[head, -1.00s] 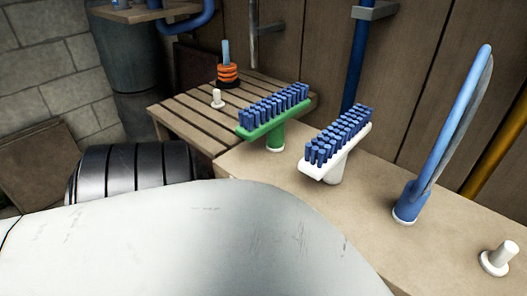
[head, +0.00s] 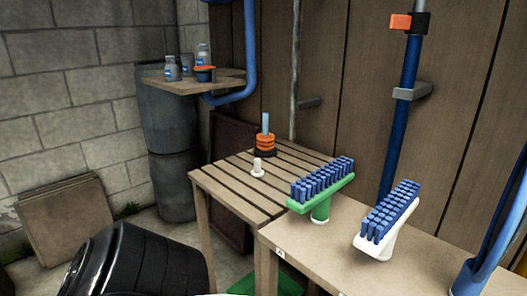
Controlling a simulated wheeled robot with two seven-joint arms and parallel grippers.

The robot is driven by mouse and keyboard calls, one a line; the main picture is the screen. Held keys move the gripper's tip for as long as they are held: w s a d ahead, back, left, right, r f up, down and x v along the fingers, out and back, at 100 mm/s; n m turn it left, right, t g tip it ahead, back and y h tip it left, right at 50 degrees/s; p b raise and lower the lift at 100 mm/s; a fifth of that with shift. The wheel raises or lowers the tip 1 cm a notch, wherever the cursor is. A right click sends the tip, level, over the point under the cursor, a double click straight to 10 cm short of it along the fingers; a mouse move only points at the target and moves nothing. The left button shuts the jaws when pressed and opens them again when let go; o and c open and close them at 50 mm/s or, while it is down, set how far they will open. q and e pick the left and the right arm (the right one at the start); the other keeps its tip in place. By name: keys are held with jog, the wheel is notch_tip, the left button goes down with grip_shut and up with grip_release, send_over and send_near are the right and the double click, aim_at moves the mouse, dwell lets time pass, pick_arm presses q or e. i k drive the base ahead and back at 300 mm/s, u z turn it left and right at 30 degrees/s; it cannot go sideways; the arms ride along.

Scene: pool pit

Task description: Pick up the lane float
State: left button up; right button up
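Orange rings (head: 265,142), which look like the lane float, sit stacked around an upright light-blue rod on the slatted wooden table (head: 225,185). A dark ring or base lies under them. A short white peg (head: 257,168) stands on the slats just in front of the stack. Neither of my grippers shows in the head view, so their state is hidden.
A green-backed brush (head: 320,192) and a white-backed brush (head: 387,220) stand bristles up on the tan bench (head: 330,255) to the right. A shelf (head: 205,86) holds several small containers. A black ribbed object (head: 130,262) fills the lower left.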

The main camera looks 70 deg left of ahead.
aim_at(264, 143)
jog(key=u, duration=3.45)
jog(key=k, duration=1.05)
jog(key=z, duration=0.95)
jog(key=i, duration=1.05)
